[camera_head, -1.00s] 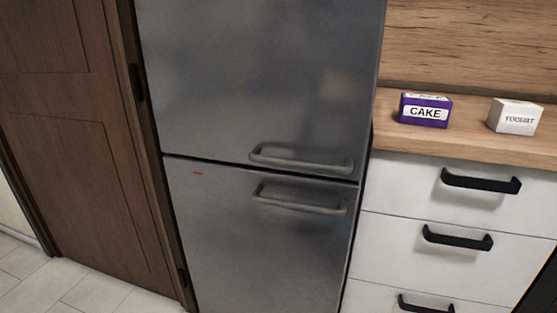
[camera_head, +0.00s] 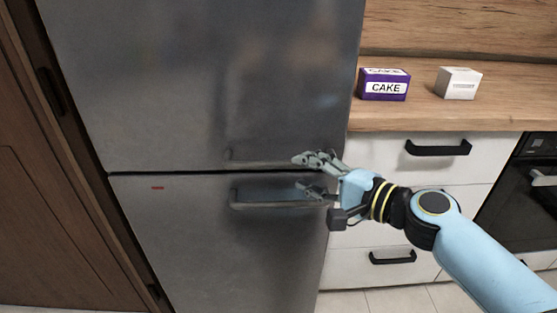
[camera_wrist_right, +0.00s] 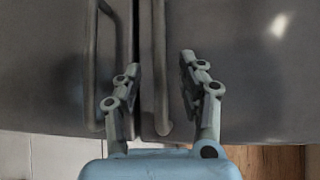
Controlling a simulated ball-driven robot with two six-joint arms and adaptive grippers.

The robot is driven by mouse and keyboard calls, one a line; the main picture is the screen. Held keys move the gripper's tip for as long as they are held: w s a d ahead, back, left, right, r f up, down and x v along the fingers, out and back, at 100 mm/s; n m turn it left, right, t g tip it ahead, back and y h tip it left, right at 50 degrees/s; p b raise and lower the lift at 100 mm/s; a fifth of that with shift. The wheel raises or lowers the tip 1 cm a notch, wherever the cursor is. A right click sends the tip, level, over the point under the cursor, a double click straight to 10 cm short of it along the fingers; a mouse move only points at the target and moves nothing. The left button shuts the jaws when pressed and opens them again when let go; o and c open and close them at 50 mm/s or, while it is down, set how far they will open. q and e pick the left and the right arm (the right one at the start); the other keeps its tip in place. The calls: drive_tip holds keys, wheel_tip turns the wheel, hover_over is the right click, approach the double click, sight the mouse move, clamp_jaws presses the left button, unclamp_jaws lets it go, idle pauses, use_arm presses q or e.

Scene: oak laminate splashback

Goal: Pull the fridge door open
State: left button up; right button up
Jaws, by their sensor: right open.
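The grey fridge has an upper door (camera_head: 200,80) and a lower door (camera_head: 190,250), both shut with a thin dark seam between them. The upper handle (camera_head: 245,162) is a horizontal bar just above the seam, and the lower handle (camera_head: 265,205) is just below it. My right gripper (camera_head: 298,173) is open at the right end of the handles and hides part of them. In the right wrist view, the upper handle (camera_wrist_right: 160,90) lies between the open fingers (camera_wrist_right: 160,62); the lower handle (camera_wrist_right: 92,70) is outside them, to the left. My left gripper is not in view.
A purple cake box (camera_head: 385,86) and a white box (camera_head: 458,84) stand on the wooden counter (camera_head: 440,113) at the right. White drawers (camera_head: 385,190) with black handles are below it. An oven (camera_head: 520,195) is at the far right, a brown door (camera_head: 50,220) at the left.

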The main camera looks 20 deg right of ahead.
sight(288, 167)
drive_tip(key=x, duration=0.6)
drive_tip(key=shift+w+a+f, duration=0.1)
drive_tip(key=shift+w+a, duration=0.05)
drive_tip(key=shift+w, duration=0.2)
drive_tip(key=shift+c, duration=0.5)
clamp_jaws()
drive_tip(key=shift+s+f, duration=0.1)
